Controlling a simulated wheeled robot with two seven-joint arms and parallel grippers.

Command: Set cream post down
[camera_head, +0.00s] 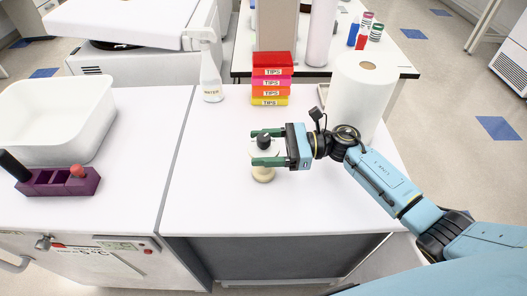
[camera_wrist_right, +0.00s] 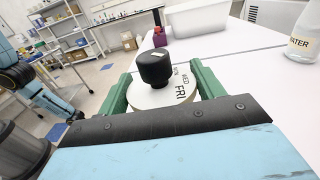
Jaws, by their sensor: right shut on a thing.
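The cream post (camera_head: 263,174) is in the middle of the right white table in the head view, upright, with a black knob on top. My right gripper (camera_head: 266,157) reaches in from the right and is shut on it, with green fingers on both sides. In the right wrist view, the post's pale round top (camera_wrist_right: 165,97) carries day letters such as FRI and WED, and the black knob stands above it, between the fingers. The post's base is at or just above the table top (camera_head: 215,200); I cannot tell whether it touches. My left gripper is not in view.
Stacked coloured tip boxes (camera_head: 271,80), a water bottle (camera_head: 211,75) and a paper roll (camera_head: 358,90) stand behind. A white basin (camera_head: 60,120) and purple rack (camera_head: 58,182) are on the left bench. The table left and front of the post is clear.

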